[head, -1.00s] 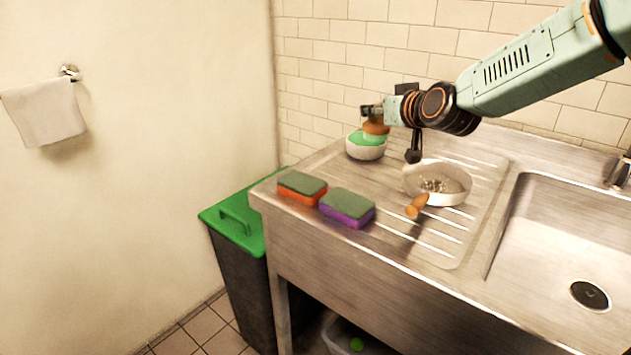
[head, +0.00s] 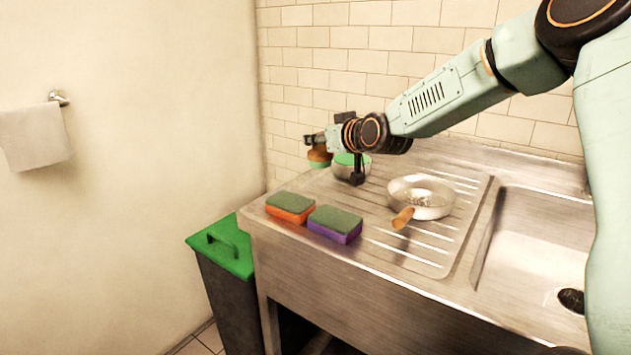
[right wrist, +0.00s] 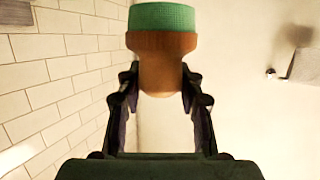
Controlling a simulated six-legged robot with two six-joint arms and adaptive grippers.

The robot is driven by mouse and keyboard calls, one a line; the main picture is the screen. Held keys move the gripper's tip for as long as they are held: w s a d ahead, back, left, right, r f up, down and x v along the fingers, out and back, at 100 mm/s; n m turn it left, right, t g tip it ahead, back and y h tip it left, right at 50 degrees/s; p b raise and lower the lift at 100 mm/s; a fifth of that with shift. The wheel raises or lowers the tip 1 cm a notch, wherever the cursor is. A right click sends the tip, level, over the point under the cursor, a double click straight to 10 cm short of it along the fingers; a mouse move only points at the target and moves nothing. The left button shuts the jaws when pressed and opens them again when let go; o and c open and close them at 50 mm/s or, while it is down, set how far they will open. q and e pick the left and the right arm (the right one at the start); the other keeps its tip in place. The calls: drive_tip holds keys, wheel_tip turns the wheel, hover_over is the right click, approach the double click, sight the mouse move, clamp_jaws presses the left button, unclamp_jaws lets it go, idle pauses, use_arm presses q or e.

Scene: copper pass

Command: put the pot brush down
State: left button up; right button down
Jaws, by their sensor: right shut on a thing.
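The pot brush (head: 319,156) has a rounded brown wooden body and a green end. My right gripper (head: 312,141) is shut on it near the back left corner of the steel draining board, just left of a bowl. In the right wrist view the brush's brown body (right wrist: 162,58) sits between the fingers, with its green end (right wrist: 162,17) farthest out. The head view does not clearly show whether the brush touches the board. My left gripper is not in view.
A pale bowl with green content (head: 346,170) stands beside the brush, partly behind my wrist. An orange-and-green sponge (head: 290,207), a purple-and-green sponge (head: 335,224) and a wooden-handled pan (head: 424,203) lie on the draining board (head: 385,258). A green-lidded bin (head: 229,252) stands left; the sink (head: 540,235) is right.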

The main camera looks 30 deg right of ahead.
sight(320, 151)
drive_tip(key=f, duration=0.3)
drive_tip(key=shift+w+d+f+b, duration=0.1)
drive_tip(key=shift+w+f+b, duration=0.1)
drive_tip(key=shift+b, duration=0.1)
drive_tip(key=shift+d+f, duration=0.15)
drive_tip(key=shift+f, duration=0.15)
drive_tip(key=shift+s+f+b, duration=0.2)
drive_tip(key=shift+f+b, duration=0.1)
drive_tip(key=shift+f, duration=0.25)
drive_tip(key=shift+a+f+b, duration=0.2)
drive_tip(key=shift+f+b, duration=0.15)
drive_tip(key=shift+f, duration=0.75)
drive_tip(key=shift+w+d+f, duration=0.1)
drive_tip(key=shift+w+f, duration=0.1)
drive_tip(key=shift+w, duration=0.05)
drive_tip(key=shift+s, duration=0.1)
drive_tip(key=shift+s, duration=0.15)
